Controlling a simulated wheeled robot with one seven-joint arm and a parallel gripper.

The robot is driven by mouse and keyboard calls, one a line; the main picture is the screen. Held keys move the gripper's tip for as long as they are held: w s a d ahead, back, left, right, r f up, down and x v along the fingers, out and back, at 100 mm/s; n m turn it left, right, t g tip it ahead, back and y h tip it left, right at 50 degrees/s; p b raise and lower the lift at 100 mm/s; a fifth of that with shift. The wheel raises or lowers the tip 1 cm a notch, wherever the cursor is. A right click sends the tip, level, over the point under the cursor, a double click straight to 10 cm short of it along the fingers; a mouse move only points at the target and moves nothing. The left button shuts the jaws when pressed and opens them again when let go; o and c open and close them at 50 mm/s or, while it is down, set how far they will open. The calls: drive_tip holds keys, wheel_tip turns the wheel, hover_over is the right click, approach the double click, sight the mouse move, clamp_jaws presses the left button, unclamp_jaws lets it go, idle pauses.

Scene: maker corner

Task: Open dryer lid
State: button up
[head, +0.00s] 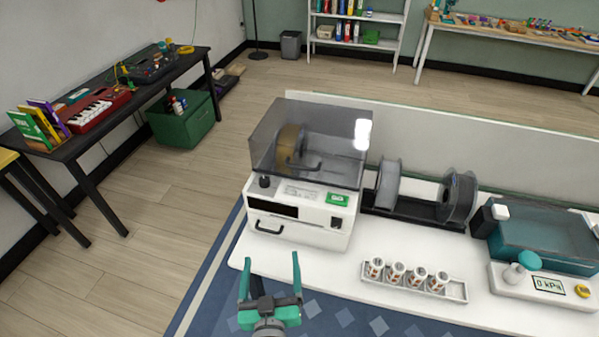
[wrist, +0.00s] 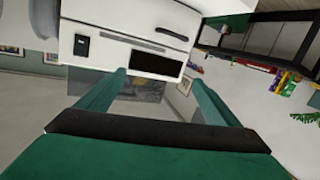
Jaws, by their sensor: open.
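The dryer (head: 297,215) is a white box at the left end of the white table, with a dark display, a knob, a green label and a black drawer handle on its front. Its smoky clear lid (head: 330,135) is shut, with a tan spool visible inside and a dark handle (head: 300,166) low on the lid's front. My gripper (head: 270,268) is open and empty, in front of the dryer and apart from it. In the wrist view the dryer's front (wrist: 125,35) appears rotated, beyond the two green fingers (wrist: 160,92). The lid handle is not clear there.
Two spools (head: 389,184) stand on a black holder right of the dryer. A tray (head: 415,288) of several small cylinders lies at the front. A teal-lidded box (head: 545,242) and a gauge unit (head: 535,288) stand at the right. Floor left of the table is open.

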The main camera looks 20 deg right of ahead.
drive_tip(key=w+d+r+m+g+h, duration=0.1)
drive_tip(key=w+d+r+m+h, duration=0.25)
drive_tip(key=r, duration=0.35)
drive_tip(key=w+d+r+m+h, duration=0.2)
drive_tip(key=w+d+r, duration=0.2)
drive_tip(key=r, duration=0.2)
drive_tip(key=x, duration=1)
drive_tip(key=shift+w+f, duration=0.1)
drive_tip(key=shift+w, duration=0.35)
